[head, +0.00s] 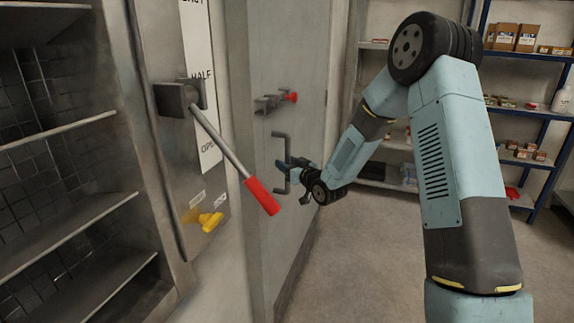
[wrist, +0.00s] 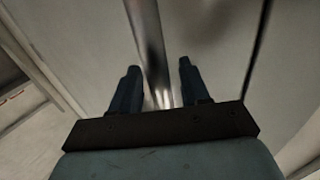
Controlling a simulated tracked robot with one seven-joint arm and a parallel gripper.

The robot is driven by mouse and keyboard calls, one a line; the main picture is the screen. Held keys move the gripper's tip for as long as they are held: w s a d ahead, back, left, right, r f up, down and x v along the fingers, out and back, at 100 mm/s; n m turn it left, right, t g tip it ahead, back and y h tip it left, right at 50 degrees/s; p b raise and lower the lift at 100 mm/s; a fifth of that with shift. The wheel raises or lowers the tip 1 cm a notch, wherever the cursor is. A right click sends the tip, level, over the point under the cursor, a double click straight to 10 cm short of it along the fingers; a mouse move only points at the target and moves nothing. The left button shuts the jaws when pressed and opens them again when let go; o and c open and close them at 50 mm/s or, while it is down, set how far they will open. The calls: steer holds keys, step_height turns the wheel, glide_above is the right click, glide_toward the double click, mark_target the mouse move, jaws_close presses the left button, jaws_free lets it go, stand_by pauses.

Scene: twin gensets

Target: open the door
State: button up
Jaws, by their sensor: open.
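The grey door (head: 290,50) stands in the middle of the head view, with a vertical dark bar handle (head: 276,140) on its face. I cannot tell whether the door is fully shut. A red-knobbed latch (head: 290,97) sits on the door above the handle. My gripper (head: 283,169) is at the lower part of the handle. In the wrist view my gripper (wrist: 157,72) is open, and the handle bar (wrist: 146,35) runs between its two fingers. The bar appears nearer the left finger; contact cannot be told. The door face (wrist: 215,40) fills the background there.
A red-gripped lever (head: 262,196) sticks out from the wall panel at left, near the door. A yellow knob (head: 210,221) is below it. Metal racks (head: 70,135) stand at far left and stocked shelves (head: 545,113) at back right. The floor (head: 370,250) right of the door is clear.

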jaws_close()
stand_by(0.3)
steer(key=shift+d, duration=0.1)
